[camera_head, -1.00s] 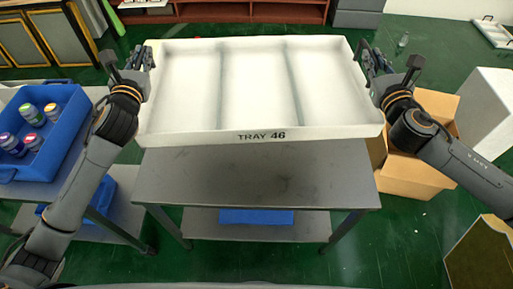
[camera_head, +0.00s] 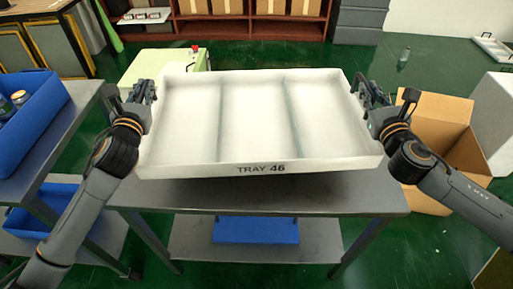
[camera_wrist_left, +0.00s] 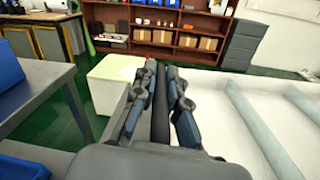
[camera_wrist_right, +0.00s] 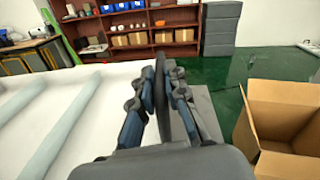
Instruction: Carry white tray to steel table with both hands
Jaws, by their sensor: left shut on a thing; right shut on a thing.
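The white tray (camera_head: 262,172), marked TRAY 46, has empty compartments split by two dividers. In the head view it is over the steel table (camera_head: 330,198), slightly tilted, its right front corner a bit higher in the picture. Whether its underside touches the table I cannot tell. My left gripper (camera_head: 143,93) is shut on the tray's left side, and my right gripper (camera_head: 368,92) is shut on its right side. Both wrist views show the fingers closed, in the left one (camera_wrist_left: 160,90) and the right one (camera_wrist_right: 165,85), beside the white tray interior.
A blue crate (camera_head: 30,120) with bottles stands on a table at the left. An open cardboard box (camera_head: 435,130) is on the floor at the right. A pale green box (camera_head: 165,66) stands behind the tray. A blue bin (camera_head: 256,231) sits on the steel table's lower shelf.

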